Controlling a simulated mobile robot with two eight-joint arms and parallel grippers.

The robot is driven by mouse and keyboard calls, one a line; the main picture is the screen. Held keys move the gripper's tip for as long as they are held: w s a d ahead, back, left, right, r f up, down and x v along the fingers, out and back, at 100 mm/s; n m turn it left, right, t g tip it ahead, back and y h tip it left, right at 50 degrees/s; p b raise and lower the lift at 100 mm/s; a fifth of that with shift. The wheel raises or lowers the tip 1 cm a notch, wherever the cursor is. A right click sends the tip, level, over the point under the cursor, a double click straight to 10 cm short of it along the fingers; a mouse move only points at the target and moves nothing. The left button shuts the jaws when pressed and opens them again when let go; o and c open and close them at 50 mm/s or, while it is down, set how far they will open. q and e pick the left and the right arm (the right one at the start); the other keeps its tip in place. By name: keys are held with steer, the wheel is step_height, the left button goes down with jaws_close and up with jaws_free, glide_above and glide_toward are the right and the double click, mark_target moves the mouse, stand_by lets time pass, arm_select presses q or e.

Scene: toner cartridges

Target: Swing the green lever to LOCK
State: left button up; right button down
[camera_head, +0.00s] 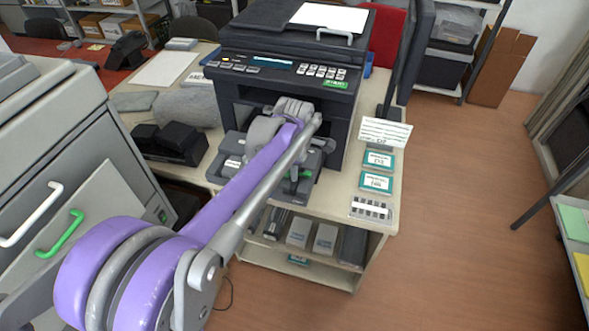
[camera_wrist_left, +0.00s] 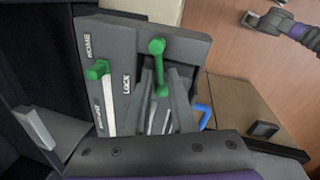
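A dark grey panel (camera_wrist_left: 125,35) fills the middle of the left wrist view. A green lever (camera_wrist_left: 158,68) with a round knob stands on it, beside the printed word LOCK (camera_wrist_left: 126,85). A second green handle (camera_wrist_left: 97,70) sits on a white bar near two other labels, too blurred to read surely. A grey and purple part, probably my right gripper (camera_wrist_left: 268,20), shows at upper right in the wrist view.
The black printer (camera_head: 290,55) stands behind the panel on a beige table (camera_head: 222,170). Teal-labelled boxes (camera_head: 376,181) and a small sign (camera_head: 385,133) are at the table's right edge. A dark device (camera_head: 170,142) is to the left. Open floor (camera_head: 460,190) lies right.

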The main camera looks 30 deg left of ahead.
arm_select(q)
jaws_close()
steer(key=shift+w+a+m+h, duration=0.15)
steer(key=shift+w+m, duration=0.1)
steer(key=shift+m, duration=0.5)
steer(key=shift+w+a+m+h, duration=0.1)
steer(key=shift+w+m+h, duration=0.1)
steer(key=shift+m, duration=0.55)
jaws_free()
steer(key=shift+r, duration=0.1)
step_height(320, 180, up, 10)
steer(key=s+p, duration=0.1)
steer(key=s, duration=0.1)
steer(key=shift+d+r, duration=0.25)
steer(key=shift+d, duration=0.05)
